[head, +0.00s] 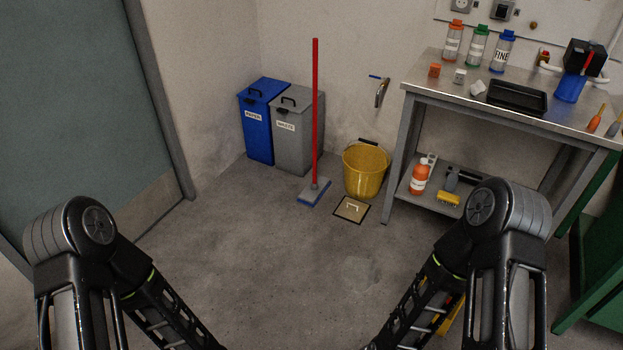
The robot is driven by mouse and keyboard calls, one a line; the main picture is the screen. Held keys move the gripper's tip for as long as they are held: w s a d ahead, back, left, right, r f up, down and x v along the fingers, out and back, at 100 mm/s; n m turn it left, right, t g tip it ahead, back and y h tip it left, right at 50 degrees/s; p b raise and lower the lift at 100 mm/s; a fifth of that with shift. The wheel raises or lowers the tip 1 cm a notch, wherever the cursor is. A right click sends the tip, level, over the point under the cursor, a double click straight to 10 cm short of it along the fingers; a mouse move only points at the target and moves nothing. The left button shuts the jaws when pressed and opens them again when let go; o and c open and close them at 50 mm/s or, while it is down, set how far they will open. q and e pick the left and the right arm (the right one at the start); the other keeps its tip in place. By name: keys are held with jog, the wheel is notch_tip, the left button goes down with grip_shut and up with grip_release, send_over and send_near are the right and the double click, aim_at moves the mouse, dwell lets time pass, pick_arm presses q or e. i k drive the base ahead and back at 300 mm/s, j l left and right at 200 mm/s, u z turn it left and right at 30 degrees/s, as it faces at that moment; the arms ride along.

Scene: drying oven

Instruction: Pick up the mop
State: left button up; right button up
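The mop (315,120) stands upright on the floor in the head view, a little right of the middle. It has a long red handle and a flat grey and blue head (314,192) resting on the concrete. It stands in front of the grey bin and to the left of the yellow bucket. Nothing holds it. My two arms come in from the lower left and lower right, well short of the mop. Both grippers are below the bottom edge of the picture and out of sight.
A blue bin (258,135) and a grey bin (291,145) stand behind the mop. A yellow bucket (364,172) and a floor hatch (351,209) are to its right. A metal workbench (425,91) with bottles stands at the right. The floor (270,260) before the mop is clear.

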aim_at(314, 189)
jog(key=i+u, duration=0.15)
jog(key=i, duration=0.35)
jog(key=i+u, duration=0.15)
jog(key=i, duration=0.35)
jog(key=i+u, duration=0.15)
jog(key=i, duration=0.35)
jog(key=i+l+u, duration=0.15)
jog(key=i, duration=0.3)
jog(key=i+l+u, duration=0.15)
jog(key=i, duration=0.35)
jog(key=l, duration=0.1)
